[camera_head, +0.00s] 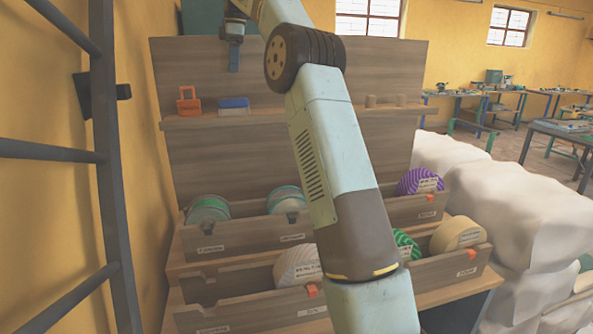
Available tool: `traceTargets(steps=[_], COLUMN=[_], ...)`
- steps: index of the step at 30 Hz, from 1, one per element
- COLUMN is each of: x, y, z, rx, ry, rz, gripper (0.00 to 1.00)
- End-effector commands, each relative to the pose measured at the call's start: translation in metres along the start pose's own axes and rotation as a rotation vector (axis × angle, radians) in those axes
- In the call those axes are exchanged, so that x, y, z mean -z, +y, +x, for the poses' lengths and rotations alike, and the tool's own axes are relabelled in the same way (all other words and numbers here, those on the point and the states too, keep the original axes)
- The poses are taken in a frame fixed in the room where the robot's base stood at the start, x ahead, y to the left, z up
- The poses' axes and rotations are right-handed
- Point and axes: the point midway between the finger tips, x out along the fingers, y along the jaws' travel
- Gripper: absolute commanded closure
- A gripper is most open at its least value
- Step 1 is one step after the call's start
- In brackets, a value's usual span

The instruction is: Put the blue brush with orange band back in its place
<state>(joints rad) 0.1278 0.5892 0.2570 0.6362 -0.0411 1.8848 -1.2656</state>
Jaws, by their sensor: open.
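My gripper (234,62) appears at the upper left, hanging down in front of the wooden back panel, its blue-grey fingers seen nearly edge-on. It is open, and nothing shows between its fingers. A blue brush-like item (234,103) with a pale lower part sits on the wooden shelf (285,120), below the gripper and apart from it. I cannot make out an orange band on it. An orange item with a handle-like loop (188,101) stands to its left on the same shelf.
Wooden bins (245,313) below the shelf hold several patterned discs, including a purple one (420,180) and a tan one (455,235). Small brown blocks (385,100) sit at the shelf's right. A dark ladder (108,150) stands left; white wrapped stacks (510,210) stand right. My arm hides the middle.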

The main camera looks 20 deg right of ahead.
Motion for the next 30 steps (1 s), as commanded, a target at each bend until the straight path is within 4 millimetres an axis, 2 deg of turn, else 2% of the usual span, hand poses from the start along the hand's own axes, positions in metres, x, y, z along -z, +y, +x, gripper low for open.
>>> traceTargets(steps=[6,15,22,30], x=[0.011,0.012,0.002,-0.018], y=[-0.043,-0.11,-0.165,-0.234], z=[-0.018,-0.027,-0.023,-0.004], rx=[-0.054,-0.135,-0.196,-0.262], ry=[-0.022,-0.03,-0.018,0.017], rz=[0.113,0.298,0.446,0.625], gripper=[0.28,0.28,0.28,0.28])
